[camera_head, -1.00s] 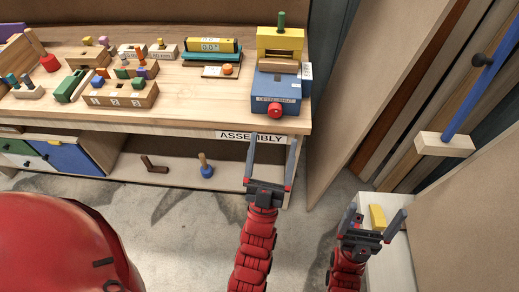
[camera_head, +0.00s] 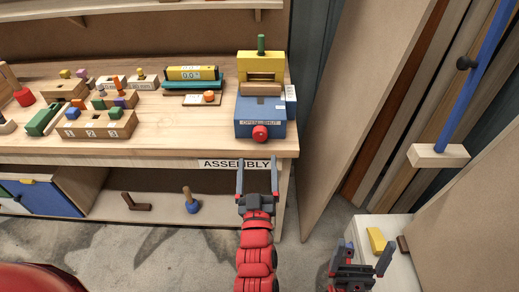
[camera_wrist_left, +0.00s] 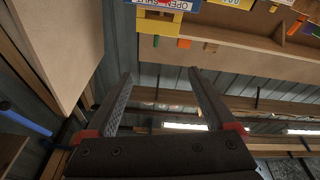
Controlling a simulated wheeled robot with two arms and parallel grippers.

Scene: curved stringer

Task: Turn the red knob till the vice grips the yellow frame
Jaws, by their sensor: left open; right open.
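The blue vice (camera_head: 248,113) stands at the right front of the bench, with a round red knob (camera_head: 260,133) on its front face. The yellow frame (camera_head: 261,65) with a green peg on top stands behind a wooden bar (camera_head: 262,89) on the vice. Whether the vice touches the frame, I cannot tell. My left gripper (camera_head: 257,172) is open and empty, in front of the bench edge, below and apart from the knob. The left wrist view shows its open fingers and the yellow frame (camera_wrist_left: 158,23) at the top. My right gripper (camera_head: 367,254) is open, low at the right.
The bench top (camera_head: 190,133) holds several wooden blocks at the left and a yellow level (camera_head: 192,73) beside the vice. A white cabinet (camera_head: 400,275) with a yellow block (camera_head: 376,240) is near my right gripper. Tall boards lean at the right.

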